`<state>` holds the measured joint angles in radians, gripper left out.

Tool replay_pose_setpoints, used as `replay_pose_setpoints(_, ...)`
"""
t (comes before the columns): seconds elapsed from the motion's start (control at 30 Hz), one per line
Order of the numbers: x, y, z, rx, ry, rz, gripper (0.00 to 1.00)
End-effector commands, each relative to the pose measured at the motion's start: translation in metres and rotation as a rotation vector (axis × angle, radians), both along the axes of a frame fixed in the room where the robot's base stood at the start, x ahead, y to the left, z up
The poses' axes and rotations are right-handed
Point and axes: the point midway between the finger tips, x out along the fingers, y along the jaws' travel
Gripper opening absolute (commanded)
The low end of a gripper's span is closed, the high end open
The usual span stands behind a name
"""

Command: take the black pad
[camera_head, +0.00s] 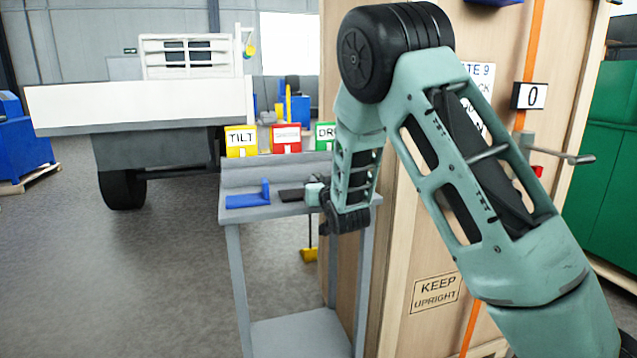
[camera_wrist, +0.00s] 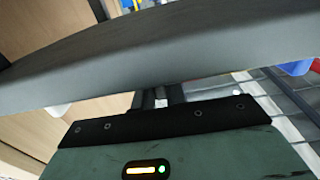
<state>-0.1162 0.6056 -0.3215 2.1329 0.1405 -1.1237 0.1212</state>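The black pad (camera_head: 291,195) is a small dark flat piece on top of a grey stand (camera_head: 232,215) in the head view. A blue angled piece (camera_head: 248,198) lies to its left. My gripper (camera_head: 314,191) is low over the stand's right end, close beside the pad's right side. I cannot tell whether they touch. In the wrist view a broad dark grey slab (camera_wrist: 150,60) crosses in front of the gripper. I cannot tell whether it is the pad. It hides the fingertips, so their opening does not show.
Yellow, red and green signs (camera_head: 286,138) stand along the stand's back. A tall wooden crate (camera_head: 400,300) stands close on the right, behind my arm. A white-bodied truck (camera_head: 130,104) is at the back left. The floor (camera_head: 150,270) left of the stand is clear.

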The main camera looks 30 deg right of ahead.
Motion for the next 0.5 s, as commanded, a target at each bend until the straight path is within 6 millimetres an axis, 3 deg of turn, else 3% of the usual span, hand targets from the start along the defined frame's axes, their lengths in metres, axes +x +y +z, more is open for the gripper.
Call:
replay_pose_setpoints(0.17, 0.000, 0.000, 0.004, 0.000, -0.001, 0.000, 0.00)
replay_pose_setpoints(0.5, 0.000, 0.000, 0.029, 0.000, -0.002, 0.000, 0.00)
